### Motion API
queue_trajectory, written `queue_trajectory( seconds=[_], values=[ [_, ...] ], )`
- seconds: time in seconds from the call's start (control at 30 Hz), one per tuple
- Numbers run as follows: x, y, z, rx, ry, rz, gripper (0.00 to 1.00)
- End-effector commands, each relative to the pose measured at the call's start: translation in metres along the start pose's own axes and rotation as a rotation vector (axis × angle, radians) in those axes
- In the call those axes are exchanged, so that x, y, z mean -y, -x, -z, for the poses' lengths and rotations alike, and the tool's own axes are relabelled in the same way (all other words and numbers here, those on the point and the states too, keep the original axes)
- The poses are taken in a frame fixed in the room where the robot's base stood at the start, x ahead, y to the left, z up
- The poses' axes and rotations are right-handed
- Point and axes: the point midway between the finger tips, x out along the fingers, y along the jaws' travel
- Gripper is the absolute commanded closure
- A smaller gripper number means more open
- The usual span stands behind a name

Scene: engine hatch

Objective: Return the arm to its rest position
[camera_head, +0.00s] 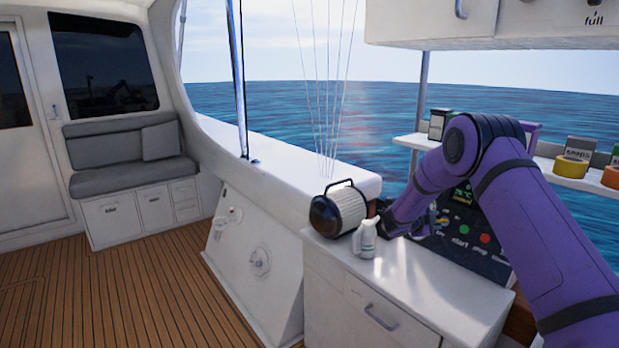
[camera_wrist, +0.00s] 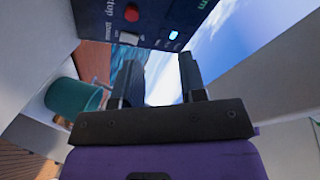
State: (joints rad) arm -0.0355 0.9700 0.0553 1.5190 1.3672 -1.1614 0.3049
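My purple arm reaches in from the right over the white counter (camera_head: 430,275) in the head view. It bends at a raised elbow and angles down to the left. My gripper (camera_head: 386,226) is small and dark there, close behind a white bottle (camera_head: 367,238); I cannot tell whether they touch. In the wrist view, my gripper (camera_wrist: 161,78) shows two dark fingers standing apart, with nothing visible between them. A control panel (camera_wrist: 150,18) with a red button lies beyond the fingers.
A cylinder with a dark end and handle (camera_head: 340,208) lies on the counter beside the bottle. The panel (camera_head: 468,240) stands behind my forearm. A shelf (camera_head: 415,141) holds boxes and tape rolls. A teal bucket (camera_wrist: 72,108) is at left in the wrist view. The deck (camera_head: 140,290) is clear.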

Motion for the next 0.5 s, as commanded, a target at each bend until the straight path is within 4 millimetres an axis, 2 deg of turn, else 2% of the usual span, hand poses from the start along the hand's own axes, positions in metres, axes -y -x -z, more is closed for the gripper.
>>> queue_trajectory(
  seconds=[0.27,0.4,0.5],
  values=[
    [0.074,0.033,0.031,0.207,0.033,0.099,0.62],
    [0.116,0.063,0.056,0.35,0.081,0.17,0.62],
    [0.139,0.087,0.076,0.445,0.126,0.222,0.62]
  ],
)
